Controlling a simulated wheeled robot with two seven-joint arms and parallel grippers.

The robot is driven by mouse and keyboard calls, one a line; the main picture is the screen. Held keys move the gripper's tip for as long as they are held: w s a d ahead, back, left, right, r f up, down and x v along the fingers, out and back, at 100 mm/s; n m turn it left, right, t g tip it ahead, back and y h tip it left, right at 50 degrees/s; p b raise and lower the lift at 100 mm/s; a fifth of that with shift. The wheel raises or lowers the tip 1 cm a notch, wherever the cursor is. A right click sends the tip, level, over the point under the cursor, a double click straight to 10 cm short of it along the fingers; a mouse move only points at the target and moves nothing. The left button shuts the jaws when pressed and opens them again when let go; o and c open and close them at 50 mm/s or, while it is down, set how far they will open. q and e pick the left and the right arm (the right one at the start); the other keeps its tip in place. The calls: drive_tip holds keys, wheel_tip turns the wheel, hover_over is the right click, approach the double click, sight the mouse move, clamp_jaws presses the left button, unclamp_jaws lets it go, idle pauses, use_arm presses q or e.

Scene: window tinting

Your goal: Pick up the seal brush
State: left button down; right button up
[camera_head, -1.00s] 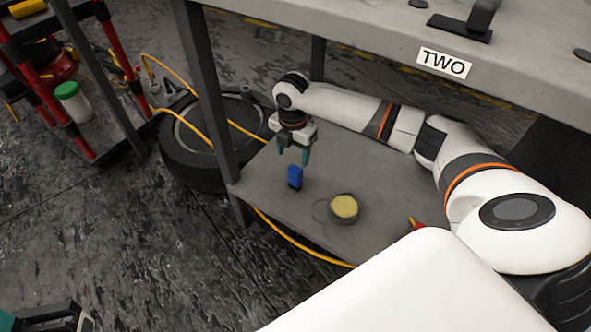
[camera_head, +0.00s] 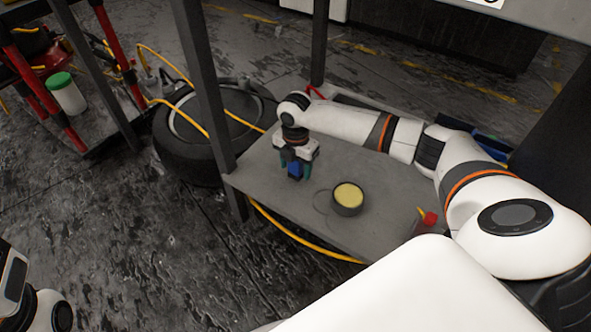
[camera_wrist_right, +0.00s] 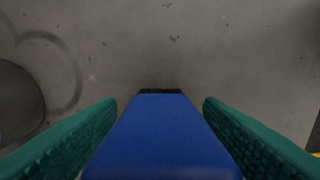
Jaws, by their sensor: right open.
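The seal brush (camera_head: 294,172) is a small blue block with a dark bristle edge. It stands on the grey lower shelf (camera_head: 270,205) of the workbench. My right gripper (camera_head: 297,168) is down over it, with one green finger on each side. In the right wrist view the blue seal brush (camera_wrist_right: 160,140) fills the space between the two green fingers of my right gripper (camera_wrist_right: 160,108). The jaws are open, and a narrow gap shows beside the brush near the fingertips. The brush's lower part is hidden in the head view. My left gripper does not show.
A round tin with yellow contents (camera_head: 348,197) stands right of the brush. A red object (camera_head: 428,219) lies at the shelf's right. A dark bench leg (camera_head: 207,100) rises at the left, near a tyre (camera_head: 185,150) and a yellow hose (camera_head: 295,236).

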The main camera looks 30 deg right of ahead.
drive_tip(key=shift+c, duration=0.5)
drive_tip(key=c, duration=1)
